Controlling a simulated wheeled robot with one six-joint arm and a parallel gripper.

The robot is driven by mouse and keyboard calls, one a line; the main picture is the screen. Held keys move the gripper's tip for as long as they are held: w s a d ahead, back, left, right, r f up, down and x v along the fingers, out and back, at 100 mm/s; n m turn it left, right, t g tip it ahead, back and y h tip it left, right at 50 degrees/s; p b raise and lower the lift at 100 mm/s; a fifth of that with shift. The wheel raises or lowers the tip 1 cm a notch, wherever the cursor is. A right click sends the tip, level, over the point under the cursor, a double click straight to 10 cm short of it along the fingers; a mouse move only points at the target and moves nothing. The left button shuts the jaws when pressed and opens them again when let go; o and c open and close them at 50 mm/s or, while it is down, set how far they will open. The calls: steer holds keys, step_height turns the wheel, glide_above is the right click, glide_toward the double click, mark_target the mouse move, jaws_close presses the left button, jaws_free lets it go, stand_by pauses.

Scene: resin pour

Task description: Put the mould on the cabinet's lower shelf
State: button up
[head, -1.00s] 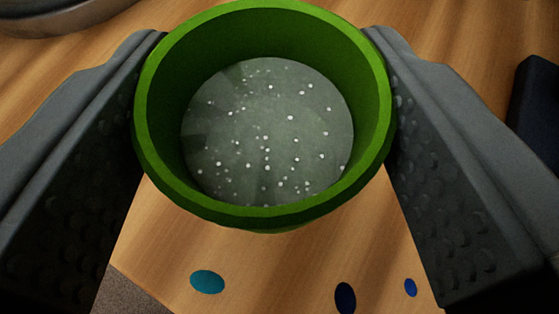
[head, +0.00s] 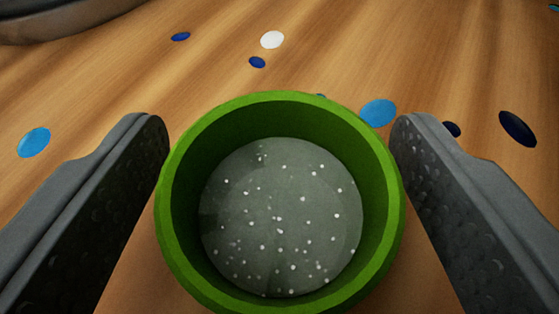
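The mould (head: 179,225) is a green round cup with grey, white-flecked resin in it. It stands upright in the lower middle of the head view, between the two fingers of my gripper (head: 279,135). The dark grey fingers are apart, one on each side of the mould. The cabinet's lower shelf cannot be told for sure from this view.
A wood-grain surface (head: 340,45) fills the background, with several blue spots and one white spot (head: 272,40) on it. A grey, rounded metal edge (head: 60,22) shows at the top left. The surface beyond the mould looks clear of standing objects.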

steer(key=shift+r, duration=0.1)
steer(key=shift+s+r, duration=0.15)
steer(key=shift+s, duration=0.1)
steer(key=v, duration=1.1)
steer(key=shift+s, duration=0.25)
steer(key=shift+r, duration=0.15)
